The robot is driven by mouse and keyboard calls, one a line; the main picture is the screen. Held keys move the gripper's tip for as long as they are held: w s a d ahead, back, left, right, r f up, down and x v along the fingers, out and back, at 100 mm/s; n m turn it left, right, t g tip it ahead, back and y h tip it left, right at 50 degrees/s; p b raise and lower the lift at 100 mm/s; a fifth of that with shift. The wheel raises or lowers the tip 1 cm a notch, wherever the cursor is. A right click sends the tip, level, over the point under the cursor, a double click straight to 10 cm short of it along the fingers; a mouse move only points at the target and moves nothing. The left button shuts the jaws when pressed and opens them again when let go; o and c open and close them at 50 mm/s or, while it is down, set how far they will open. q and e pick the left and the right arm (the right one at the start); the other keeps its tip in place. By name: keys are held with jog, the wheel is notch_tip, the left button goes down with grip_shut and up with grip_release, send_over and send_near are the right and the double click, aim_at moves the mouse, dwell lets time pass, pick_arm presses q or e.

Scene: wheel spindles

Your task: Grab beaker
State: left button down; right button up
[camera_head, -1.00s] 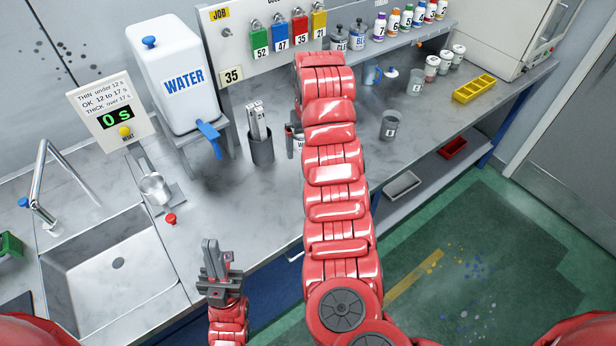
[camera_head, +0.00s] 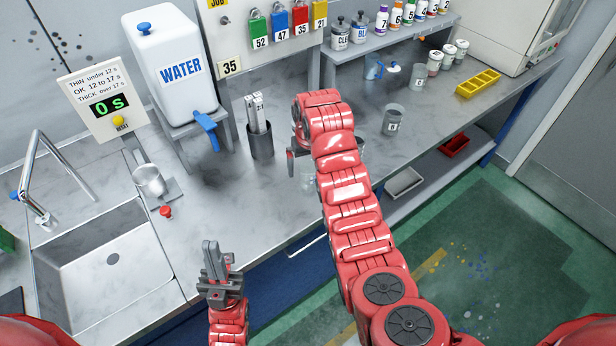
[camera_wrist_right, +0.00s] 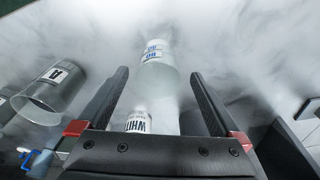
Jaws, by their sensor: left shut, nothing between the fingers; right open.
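A clear beaker-like vessel with blue lettering (camera_wrist_right: 156,75) shows in the right wrist view, in line with the gap between my right gripper's fingers. A pale container labelled "WHIT…" (camera_wrist_right: 138,123) shows closer to the palm, partly hidden by it. I cannot tell whether the fingers touch either one. My right gripper (camera_head: 298,156) is open, low over the worktop right of the dark holder; its own arm hides part of it in the head view. My left gripper (camera_head: 211,256) is shut and empty, in front of the worktop edge.
A grey cup (camera_head: 393,120) stands to the right on the worktop. A cup labelled "A" (camera_wrist_right: 52,88) shows left in the wrist view. The dark holder (camera_head: 260,141) stands close left of my right gripper. The water tank (camera_head: 178,75) and sink (camera_head: 103,265) are further left.

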aim_at(308, 172)
jog(key=f, duration=0.1)
jog(key=f+p, duration=0.1)
jog(key=f, duration=0.1)
jog(key=shift+w+d+p, duration=0.1)
jog(key=shift+w+p, duration=0.15)
jog(key=shift+p, duration=0.1)
jog(key=shift+w+f, duration=0.1)
jog(key=shift+f, duration=0.6)
jog(key=c, duration=1.4)
jog(key=shift+r, duration=0.15)
